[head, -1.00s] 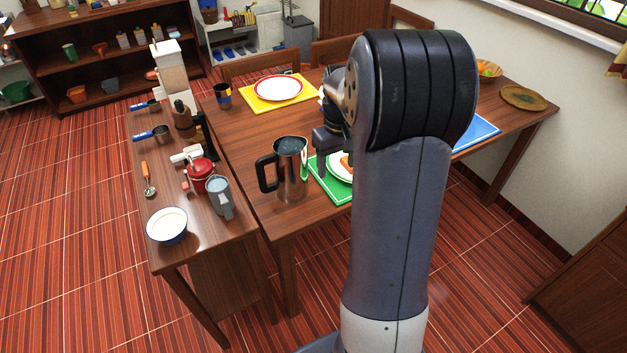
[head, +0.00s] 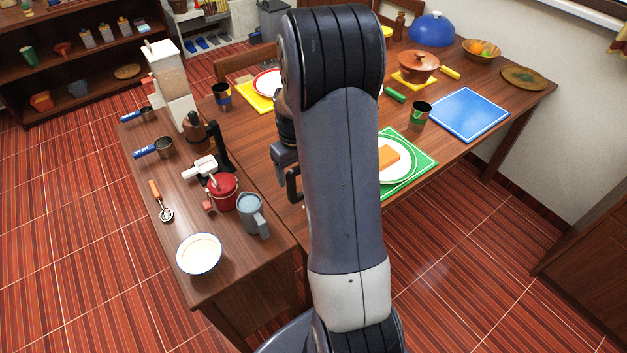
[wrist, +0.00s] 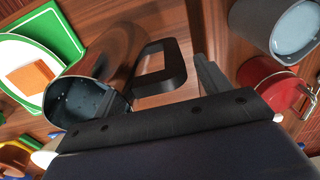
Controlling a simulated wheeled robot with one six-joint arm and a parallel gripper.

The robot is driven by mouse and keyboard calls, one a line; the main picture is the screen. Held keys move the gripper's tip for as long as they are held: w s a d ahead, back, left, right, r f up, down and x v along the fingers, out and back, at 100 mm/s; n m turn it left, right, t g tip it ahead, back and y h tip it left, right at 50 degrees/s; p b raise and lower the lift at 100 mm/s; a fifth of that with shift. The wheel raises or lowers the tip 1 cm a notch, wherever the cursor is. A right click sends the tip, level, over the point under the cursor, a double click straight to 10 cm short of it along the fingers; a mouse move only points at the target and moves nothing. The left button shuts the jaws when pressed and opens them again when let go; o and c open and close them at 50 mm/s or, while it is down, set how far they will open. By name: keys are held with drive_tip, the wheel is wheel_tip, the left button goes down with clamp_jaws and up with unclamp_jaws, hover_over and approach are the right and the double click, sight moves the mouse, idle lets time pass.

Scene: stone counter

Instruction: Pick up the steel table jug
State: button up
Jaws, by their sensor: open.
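The steel table jug is mostly hidden behind my arm in the head view; only part of its black handle (head: 292,186) shows. In the wrist view the shiny jug (wrist: 97,62) is at the left, its dark open mouth facing the camera and its angular black handle (wrist: 177,62) pointing right. My gripper (head: 284,158) is partly hidden by my arm in the head view, close above the handle. In the wrist view a dark finger reaches up just right of the handle. The gripper is open and holds nothing visible; I cannot tell whether it touches the handle.
A grey-blue jug (head: 252,217), a red pot (head: 223,190) and a white bowl (head: 199,254) stand on the narrow left counter. A plate (head: 396,160) on a green mat (head: 421,153) lies right of my arm. A blue mat (head: 467,114) is farther right.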

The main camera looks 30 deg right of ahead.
sight(293, 197)
drive_tip(key=shift+f, duration=1.2)
drive_tip(key=shift+c, duration=0.4)
clamp_jaws()
drive_tip(key=shift+r, duration=0.1)
